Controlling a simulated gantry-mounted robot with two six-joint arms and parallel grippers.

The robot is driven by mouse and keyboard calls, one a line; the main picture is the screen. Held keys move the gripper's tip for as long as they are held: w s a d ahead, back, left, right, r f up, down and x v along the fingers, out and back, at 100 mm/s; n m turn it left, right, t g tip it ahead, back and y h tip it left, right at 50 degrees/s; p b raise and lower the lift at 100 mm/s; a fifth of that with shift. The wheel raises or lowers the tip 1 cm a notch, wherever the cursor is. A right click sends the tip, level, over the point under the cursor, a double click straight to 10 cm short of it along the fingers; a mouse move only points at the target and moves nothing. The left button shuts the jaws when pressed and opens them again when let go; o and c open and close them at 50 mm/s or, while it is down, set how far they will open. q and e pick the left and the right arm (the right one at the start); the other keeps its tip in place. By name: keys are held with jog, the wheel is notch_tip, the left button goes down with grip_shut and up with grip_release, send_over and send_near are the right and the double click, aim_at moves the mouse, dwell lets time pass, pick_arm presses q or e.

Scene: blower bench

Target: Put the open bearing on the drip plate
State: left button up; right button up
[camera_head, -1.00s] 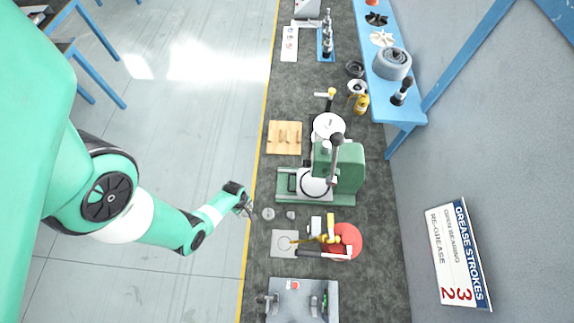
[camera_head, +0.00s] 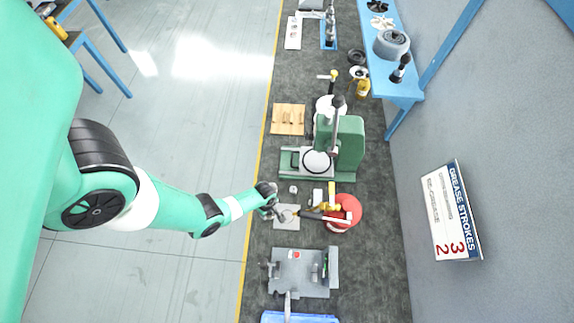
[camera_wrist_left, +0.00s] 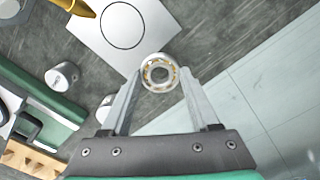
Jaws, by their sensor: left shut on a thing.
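My left gripper (camera_wrist_left: 158,88) is shut on the open bearing (camera_wrist_left: 160,73), a small ring with its balls exposed, held at the fingertips. The drip plate (camera_wrist_left: 140,12), a pale square sheet with a dark circle, lies just beyond the bearing in the left wrist view. In the head view my left gripper (camera_head: 278,212) is at the left edge of the drip plate (camera_head: 284,226). The bearing appears outside the circle; its exact height above the bench is unclear. My right gripper is not in view.
Small metal cylinders (camera_wrist_left: 60,75) stand beside the plate. A yellow-handled tool (camera_head: 333,200) and a red round item (camera_head: 347,212) are at its right. A green press (camera_head: 340,145) stands behind, and a grey fixture (camera_head: 300,272) in front. A sign (camera_head: 450,212) reads "GREASE STROKES".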

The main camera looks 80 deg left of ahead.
aim_at(287, 216)
pick_arm(q)
jog(key=w, duration=0.1)
jog(key=w+d, duration=0.1)
jog(key=w, duration=0.1)
jog(key=shift+w, duration=0.15)
jog(key=w, duration=0.1)
jog(key=w+b, duration=0.1)
jog(key=w+d+b, duration=0.1)
jog(key=w, duration=0.1)
jog(key=shift+f, duration=0.4)
jog(key=shift+f+b, duration=0.5)
jog(key=shift+b, duration=0.1)
jog(key=shift+s, duration=0.25)
jog(key=shift+r, duration=0.15)
jog(key=shift+w, duration=0.15)
jog(key=o, duration=1.4)
jog(key=shift+c, duration=0.2)
